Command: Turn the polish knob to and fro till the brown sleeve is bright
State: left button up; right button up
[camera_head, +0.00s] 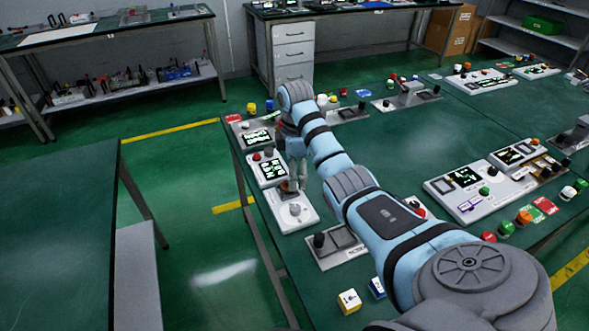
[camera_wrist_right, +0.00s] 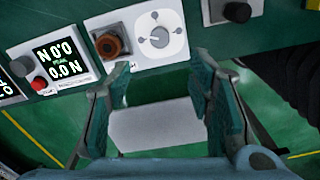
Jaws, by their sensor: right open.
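The knob (camera_wrist_right: 158,37) is a pale round dial with small dark marks around it, on a white panel (camera_wrist_right: 178,18). I take it for the polish knob, though I cannot read a label. The panel also shows in the head view (camera_head: 283,220). The brown sleeve (camera_wrist_right: 110,43) is a dull brown ring beside the dial, to its left in the wrist view. My right gripper (camera_head: 293,185) points down over this unit. In the wrist view its open, empty fingers (camera_wrist_right: 160,66) stand apart from the knob, which appears beyond the fingertips. My left gripper is out of view.
The table edge runs close by, with green floor beyond. Other panels and coloured buttons fill the table's right side.

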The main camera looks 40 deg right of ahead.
aim_at(295, 208)
notch_tip(295, 208, down, 13)
jog(key=b, duration=0.3)
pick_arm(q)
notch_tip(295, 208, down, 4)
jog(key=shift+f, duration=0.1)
pick_arm(e)
grip_shut()
